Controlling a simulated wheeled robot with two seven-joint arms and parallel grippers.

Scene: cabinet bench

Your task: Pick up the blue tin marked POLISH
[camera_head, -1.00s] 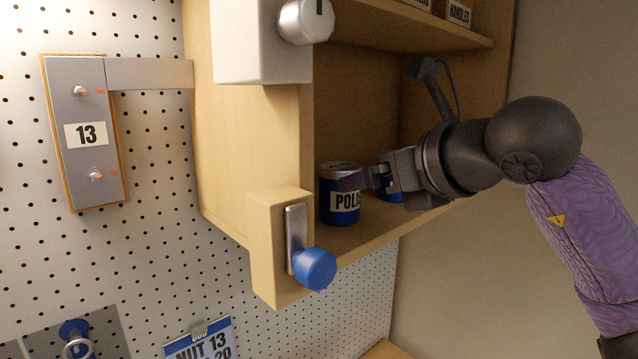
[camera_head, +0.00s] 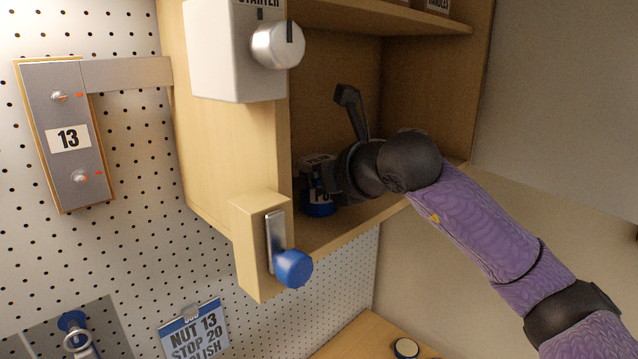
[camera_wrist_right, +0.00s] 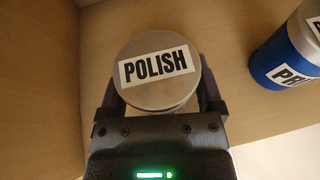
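The blue tin marked POLISH (camera_head: 318,208) stands upright on the lower cabinet shelf, partly hidden by my right gripper in the head view. In the right wrist view its grey lid (camera_wrist_right: 155,45) shows the whole POLISH label. My right gripper (camera_wrist_right: 160,92) has one finger on each side of the tin. The fingers look spread a little wider than the lid, with no clear grip; their tips are partly hidden by the tin. My left gripper is not in view.
A second blue tin (camera_wrist_right: 275,65), its label starting PR, stands to the right in the wrist view. The cabinet side wall (camera_wrist_right: 40,80) is to the left. A blue knob (camera_head: 292,268) and a white starter box (camera_head: 225,60) sit on the cabinet's front.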

